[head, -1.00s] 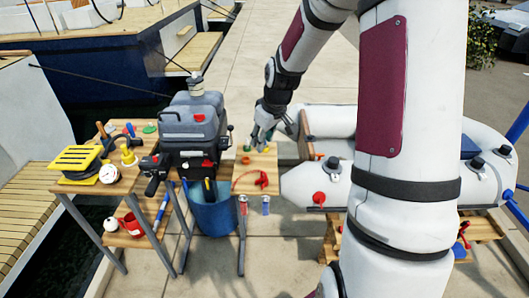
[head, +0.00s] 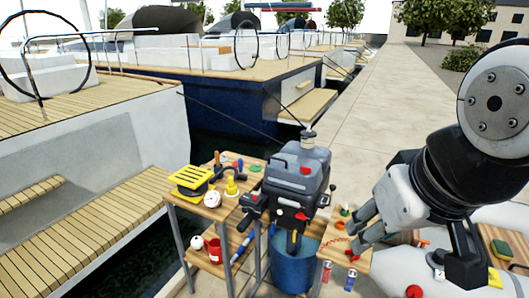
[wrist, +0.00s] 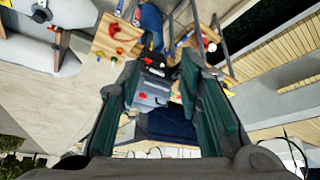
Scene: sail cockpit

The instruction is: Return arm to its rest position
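My gripper (head: 360,229) is at the right of the head view, raised in front of the small wooden table. In the wrist view my gripper (wrist: 157,72) shows two green-padded fingers standing apart with nothing held between them. The grey outboard motor (wrist: 152,90) shows in the distance through that gap. My arm is folded back at the right of the head view and hides part of the inflatable boat.
The outboard motor (head: 297,175) stands over a blue bucket (head: 293,268). The small wooden table (head: 325,250) bears small items. A pale inflatable boat (head: 393,263) is at right. The pavement (head: 370,120) behind is clear.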

